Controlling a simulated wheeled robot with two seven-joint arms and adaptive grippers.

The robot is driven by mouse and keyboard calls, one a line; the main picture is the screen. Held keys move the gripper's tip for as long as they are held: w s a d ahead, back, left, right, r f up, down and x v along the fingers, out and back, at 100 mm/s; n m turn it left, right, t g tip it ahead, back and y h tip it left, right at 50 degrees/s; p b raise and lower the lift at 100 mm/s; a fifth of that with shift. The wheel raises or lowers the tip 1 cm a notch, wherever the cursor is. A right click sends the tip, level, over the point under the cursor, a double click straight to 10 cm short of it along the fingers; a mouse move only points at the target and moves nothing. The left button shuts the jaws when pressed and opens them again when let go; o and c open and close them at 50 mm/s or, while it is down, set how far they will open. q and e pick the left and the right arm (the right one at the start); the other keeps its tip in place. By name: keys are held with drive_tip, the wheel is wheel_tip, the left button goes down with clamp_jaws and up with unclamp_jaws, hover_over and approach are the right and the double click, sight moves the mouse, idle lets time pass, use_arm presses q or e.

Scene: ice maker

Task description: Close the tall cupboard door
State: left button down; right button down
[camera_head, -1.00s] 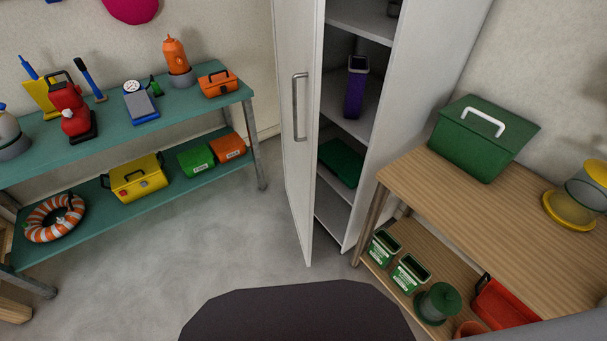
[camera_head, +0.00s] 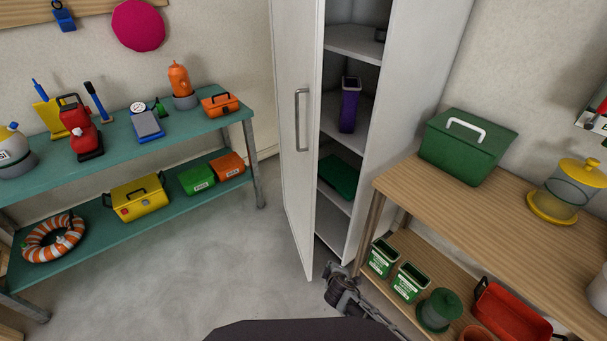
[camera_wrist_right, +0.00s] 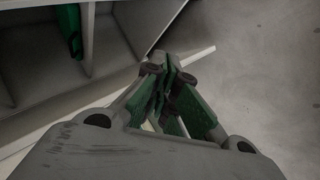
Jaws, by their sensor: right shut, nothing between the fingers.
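The tall white cupboard (camera_head: 422,85) stands in the back corner in the head view, with shelves showing. Its door (camera_head: 297,130) is hinged on the left and stands open toward me, with a vertical grey handle (camera_head: 297,118) on its outer face. My right gripper (camera_head: 338,272) is low in front of the cupboard, just right of the door's bottom corner. In the right wrist view its green-padded fingers (camera_wrist_right: 172,66) are shut and empty, close to the door edge (camera_wrist_right: 200,53); I cannot tell if they touch. My left gripper is out of view.
A wooden table (camera_head: 470,225) with a lower shelf stands right of the cupboard, close to my right arm. A teal shelf unit (camera_head: 160,142) with tools stands at the left. The grey floor (camera_head: 190,265) left of the door is clear.

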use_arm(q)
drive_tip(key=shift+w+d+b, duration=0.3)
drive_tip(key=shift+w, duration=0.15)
use_arm(e)
drive_tip(key=w+a+r+n+t, duration=0.1)
drive_tip(key=a+r+t, duration=0.2)
drive_tip(key=r, duration=0.9)
drive_tip(key=w+a+r+n+t+y, duration=0.1)
drive_tip(key=w+a+r+n+t, duration=0.1)
drive_tip(key=a+r, duration=0.5)
drive_tip(key=w+a+r+n+t, duration=0.1)
drive_tip(key=a+r, duration=0.4)
drive_tip(key=r, duration=1.2)
drive_tip(key=n+t, duration=0.1)
drive_tip(key=t, duration=0.1)
drive_tip(key=shift+w+a+r+t, duration=0.3)
drive_tip(key=shift+w+t, duration=0.05)
drive_tip(key=shift+t, duration=0.05)
drive_tip(key=shift+w, duration=0.1)
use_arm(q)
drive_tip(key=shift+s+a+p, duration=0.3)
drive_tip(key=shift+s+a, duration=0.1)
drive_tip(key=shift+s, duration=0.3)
use_arm(e)
drive_tip(key=w+d, duration=0.3)
drive_tip(key=w, duration=0.8)
drive_tip(key=shift+d, duration=0.4)
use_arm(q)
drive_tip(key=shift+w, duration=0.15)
